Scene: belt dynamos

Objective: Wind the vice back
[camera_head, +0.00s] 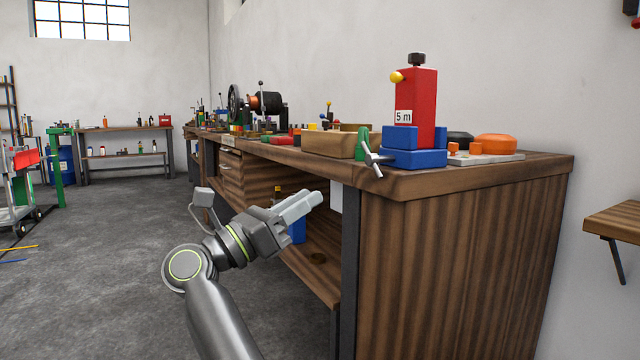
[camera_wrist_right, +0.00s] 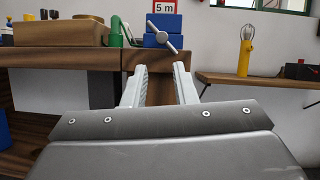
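The blue vice (camera_head: 415,158) sits at the near end of the wooden workbench (camera_head: 480,178), with its grey T-shaped handle (camera_head: 375,160) sticking out toward the front. A red upright block (camera_head: 422,100) marked "5 m" stands at the vice's blue jaws. In the right wrist view the blue vice (camera_wrist_right: 163,42) and its tilted handle bar (camera_wrist_right: 164,36) are straight ahead, beyond my fingertips. My right gripper (camera_head: 308,200) is below and left of the handle, in front of the bench, apart from it. Its fingers (camera_wrist_right: 161,72) are spread and empty. My left gripper is out of view.
A wooden box (camera_head: 330,145) and a green item (camera_head: 361,142) stand just left of the vice. Orange and black round items (camera_head: 496,145) lie behind it on the right. A small wooden shelf (camera_head: 615,220) is at far right. The floor left of the bench is open.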

